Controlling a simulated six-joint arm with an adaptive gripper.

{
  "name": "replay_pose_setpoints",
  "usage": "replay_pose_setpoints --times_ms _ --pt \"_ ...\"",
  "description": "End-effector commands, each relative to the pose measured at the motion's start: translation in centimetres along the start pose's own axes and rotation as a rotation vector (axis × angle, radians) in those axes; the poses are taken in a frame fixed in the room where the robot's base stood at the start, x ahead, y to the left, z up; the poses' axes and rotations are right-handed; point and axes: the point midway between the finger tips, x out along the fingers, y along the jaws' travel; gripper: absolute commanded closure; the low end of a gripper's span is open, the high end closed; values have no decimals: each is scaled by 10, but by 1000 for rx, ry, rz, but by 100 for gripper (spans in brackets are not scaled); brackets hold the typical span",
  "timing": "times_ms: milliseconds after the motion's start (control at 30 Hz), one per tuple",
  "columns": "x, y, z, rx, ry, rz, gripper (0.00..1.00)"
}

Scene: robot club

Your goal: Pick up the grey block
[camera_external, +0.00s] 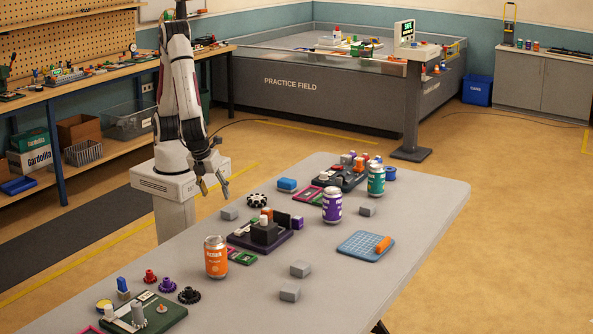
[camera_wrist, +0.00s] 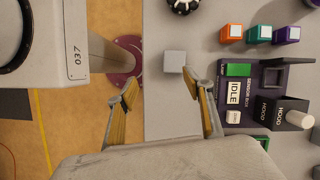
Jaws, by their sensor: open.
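A small plain grey block (camera_external: 229,213) sits on the table near its far left edge, beside a dark wheel with light markings. In the wrist view this grey block (camera_wrist: 174,61) lies just beyond my fingertips, in front of the right finger. My gripper (camera_external: 212,187) hangs above the table edge, up and left of the block, with nothing in it. In the wrist view my gripper (camera_wrist: 159,88) has its fingers spread wide. Other similar grey blocks lie on the table: one at the right (camera_external: 367,210) and two toward the front (camera_external: 300,268), (camera_external: 290,292).
Orange (camera_external: 216,258), purple (camera_external: 332,206) and green (camera_external: 376,180) cans stand on the table (camera_external: 420,225). The tabletop directly around the block is mostly clear.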

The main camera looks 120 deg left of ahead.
Motion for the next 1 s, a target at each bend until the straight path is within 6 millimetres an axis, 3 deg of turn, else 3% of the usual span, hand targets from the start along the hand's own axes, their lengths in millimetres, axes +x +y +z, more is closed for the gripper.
replay_pose_setpoints --times_ms 167,333,767,1000 --pt "-1 -16 -4 135 -2 -45 49" --pt "-2 -20 -5 208 -1 -58 49" --pt "-1 -20 -5 224 -1 -58 49" --pt "14 -21 -5 223 -3 -57 49"
